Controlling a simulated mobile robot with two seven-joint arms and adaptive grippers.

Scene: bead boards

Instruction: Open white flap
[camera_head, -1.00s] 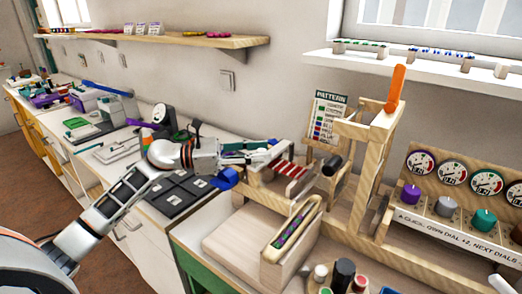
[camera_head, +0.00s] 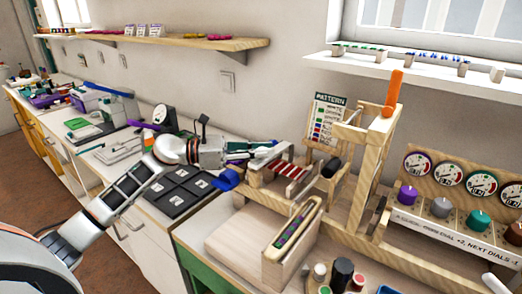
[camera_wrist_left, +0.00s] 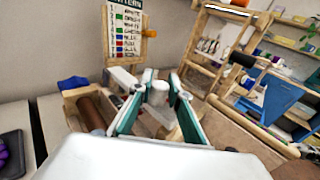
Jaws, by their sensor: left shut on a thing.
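Red-and-white strips (camera_head: 290,171) lie on the frame just below the fingertips.
The pattern card (camera_head: 326,118) stands behind the frame. An orange lever (camera_head: 393,94) rises on its right. A dark roller (camera_head: 332,167) and a wooden shuttle (camera_head: 293,230) are near the hand. A dial board (camera_head: 465,190) stands at right. Black tiles (camera_head: 178,190) lie below my forearm.

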